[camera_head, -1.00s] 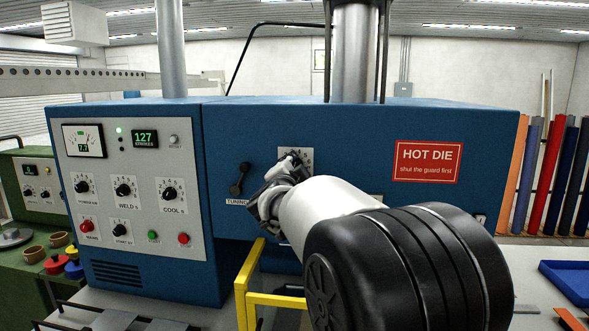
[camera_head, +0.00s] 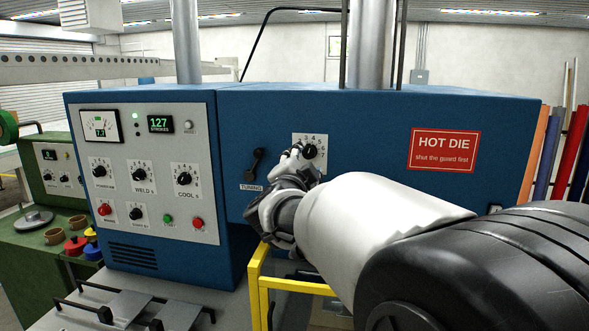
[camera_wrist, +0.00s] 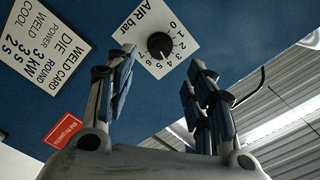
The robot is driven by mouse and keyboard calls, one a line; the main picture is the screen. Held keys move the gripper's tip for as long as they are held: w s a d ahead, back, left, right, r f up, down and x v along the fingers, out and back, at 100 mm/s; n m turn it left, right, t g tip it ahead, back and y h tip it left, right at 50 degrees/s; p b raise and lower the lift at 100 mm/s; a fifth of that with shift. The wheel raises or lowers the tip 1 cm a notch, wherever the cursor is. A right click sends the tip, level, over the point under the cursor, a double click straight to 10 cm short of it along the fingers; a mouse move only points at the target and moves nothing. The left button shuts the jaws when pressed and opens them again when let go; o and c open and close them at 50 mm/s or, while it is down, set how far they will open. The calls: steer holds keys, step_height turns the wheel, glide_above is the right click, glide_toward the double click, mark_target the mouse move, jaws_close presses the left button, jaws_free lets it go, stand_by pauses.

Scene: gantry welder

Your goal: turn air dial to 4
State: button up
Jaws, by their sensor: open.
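The air dial (camera_head: 310,151) is a black knob on a white numbered plate on the blue machine front. In the wrist view the knob (camera_wrist: 160,45) shows under the "AIR bar" label, with numbers around it. I cannot read its pointer setting with certainty. My gripper (camera_head: 298,156) is in front of the plate, at the knob's lower left in the head view, and hides part of the plate. In the wrist view my gripper (camera_wrist: 160,66) is open, its fingers spread to either side of the knob's line, with nothing between them. I see no contact with the knob.
A black tuning lever (camera_head: 254,165) is just left of the dial. A yellow guard frame (camera_head: 258,290) stands below my gripper. The control panel (camera_head: 150,235) with knobs and buttons is at left. A red HOT DIE sign (camera_head: 444,150) is at right.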

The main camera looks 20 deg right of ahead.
steer(key=shift+v, duration=1.75)
steer(key=shift+a, duration=0.15)
steer(key=s+a+f+n+g+y+b, duration=0.1)
steer(key=s+a+f+n+y, duration=0.35)
steer(key=a+n, duration=0.2)
steer(key=s+a+f+n+y+b, duration=0.1)
steer(key=s+a+f+n+y, duration=0.4)
steer(key=a, duration=0.3)
steer(key=s+f+n+g, duration=0.3)
steer(key=s+f, duration=0.5)
steer(key=s, duration=0.4)
steer(key=s+d+f+n+g+b, duration=0.1)
steer(key=s+f+n+g, duration=0.2)
steer(key=s, duration=1)
step_height(320, 180, down, 5)
steer(key=g, duration=0.3)
steer(key=shift+d+f, duration=0.2)
steer(key=shift+d, duration=0.05)
steer(key=shift+n+y, duration=0.25)
steer(key=shift+c, duration=0.5)
